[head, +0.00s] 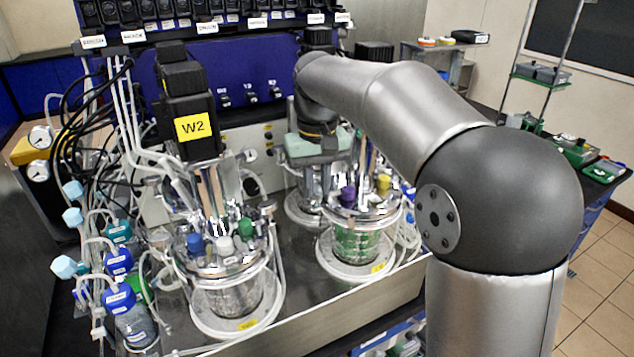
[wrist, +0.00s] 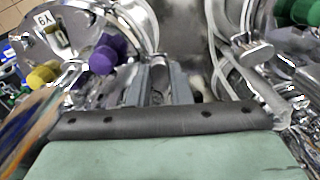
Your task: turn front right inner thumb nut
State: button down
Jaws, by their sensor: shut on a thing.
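My gripper (wrist: 160,85) shows in the wrist view as two grey fingers close together at the inner edge of the right vessel's metal lid (wrist: 125,25). The fingers are shut on a small metal part between them, at the place of the inner thumb nut (wrist: 158,72); the fingers hide most of it. In the head view the right vessel (head: 357,243) stands at centre, with a purple cap (head: 348,196) and a yellow cap (head: 383,184) on its lid. My green gripper body is above its left rear side there, and the fingertips are hard to make out.
The left vessel (head: 228,296) with the W2 motor (head: 186,110) stands close to the left. Its green cap (wrist: 300,10) and tubing lie near my fingers' right side in the wrist view. Bottles and hoses crowd the far left. A metal tray edge (head: 330,317) runs in front.

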aim_at(317, 190)
dwell(0.4)
jog(key=c, duration=1.3)
grip_release()
jog(key=shift+r, duration=0.15)
notch_tip(317, 190, up, 17)
jog(key=shift+r, duration=0.1)
